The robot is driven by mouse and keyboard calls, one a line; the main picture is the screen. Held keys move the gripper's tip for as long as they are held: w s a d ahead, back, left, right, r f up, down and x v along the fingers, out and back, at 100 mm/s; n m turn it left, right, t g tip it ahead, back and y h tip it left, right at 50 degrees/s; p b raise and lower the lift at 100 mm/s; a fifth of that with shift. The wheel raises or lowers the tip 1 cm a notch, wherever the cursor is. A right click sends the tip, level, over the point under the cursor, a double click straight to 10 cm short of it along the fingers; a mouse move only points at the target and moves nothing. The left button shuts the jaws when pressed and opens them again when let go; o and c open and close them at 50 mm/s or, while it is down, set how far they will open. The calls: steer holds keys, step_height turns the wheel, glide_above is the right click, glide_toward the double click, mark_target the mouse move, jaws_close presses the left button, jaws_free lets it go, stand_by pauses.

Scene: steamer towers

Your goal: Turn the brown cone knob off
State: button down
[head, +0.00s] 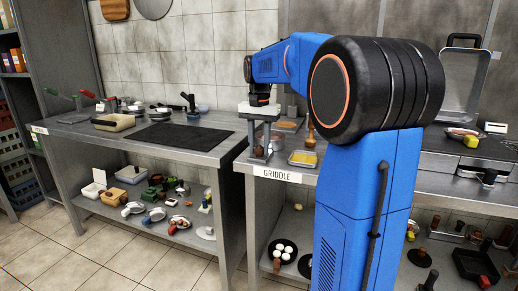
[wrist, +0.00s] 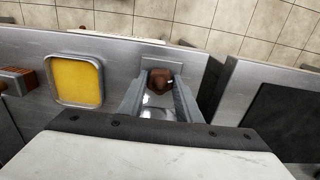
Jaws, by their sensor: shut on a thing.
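The brown cone knob (wrist: 158,79) shows in the wrist view between the two grey fingers of my gripper (wrist: 158,90), near the table edge. My gripper is shut on it. In the head view my gripper (head: 260,142) points down at the left end of the griddle table, with the brown knob (head: 259,151) low between its fingers. The fingers hide the knob's sides, and its turn position cannot be told.
A yellow-filled tray (head: 303,158) sits right of my gripper, with a brown wooden piece (head: 310,136) behind it. The GRIDDLE label (head: 278,175) is on the table's front edge. A separate table with a dark mat (head: 180,137) stands left across a gap.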

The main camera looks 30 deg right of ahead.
mark_target(259, 148)
steer(key=n, duration=0.4)
stand_by(0.3)
steer(key=n, duration=0.2)
steer(key=shift+f+n, duration=0.1)
steer(key=shift+n, duration=0.2)
steer(key=n, duration=0.6)
steer(key=c, duration=1.5)
jaws_free()
steer(key=shift+o, duration=0.2)
steer(key=shift+r, duration=2.55)
